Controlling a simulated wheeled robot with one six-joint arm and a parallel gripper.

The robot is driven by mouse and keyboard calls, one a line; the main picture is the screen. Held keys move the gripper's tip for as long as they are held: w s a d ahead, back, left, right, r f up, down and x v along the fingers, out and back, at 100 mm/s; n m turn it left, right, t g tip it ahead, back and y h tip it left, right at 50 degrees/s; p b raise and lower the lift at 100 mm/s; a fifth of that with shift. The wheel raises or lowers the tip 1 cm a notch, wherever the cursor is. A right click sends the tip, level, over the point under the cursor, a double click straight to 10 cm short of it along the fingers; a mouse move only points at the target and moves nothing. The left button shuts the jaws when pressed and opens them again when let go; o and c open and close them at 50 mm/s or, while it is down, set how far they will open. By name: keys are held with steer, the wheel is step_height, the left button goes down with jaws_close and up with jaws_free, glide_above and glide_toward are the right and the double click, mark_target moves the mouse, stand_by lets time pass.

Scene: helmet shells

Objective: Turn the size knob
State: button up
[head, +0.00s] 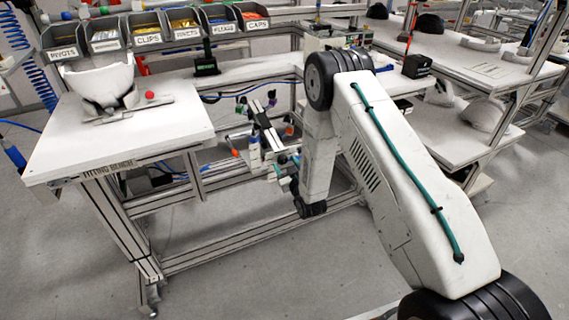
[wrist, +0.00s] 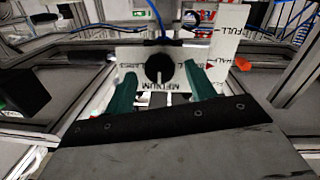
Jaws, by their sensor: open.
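The size knob (wrist: 160,68) is a round black knob with a pale pointer mark. My gripper (wrist: 160,71) is open, with one green finger on each side of the knob in the picture. Gaps show between the fingers and the knob; I cannot tell whether the fingertips reach its depth. In the head view my gripper (head: 281,168) is low, right of the fitting bench, and partly hidden by my arm. The knob cannot be made out there.
The fitting bench (head: 150,133) carries a white helmet shell (head: 100,82) and a red ball-shaped part (head: 150,94). Labelled bins (head: 160,35) line its back. A shelf rack (head: 440,135) stands at right. An orange part (wrist: 242,63) is right of the panel. Open floor lies in front.

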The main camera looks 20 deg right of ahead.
steer(key=shift+w+a, duration=0.1)
steer(key=shift+w, duration=0.6)
steer(key=c, duration=1)
steer(key=shift+o, duration=0.2)
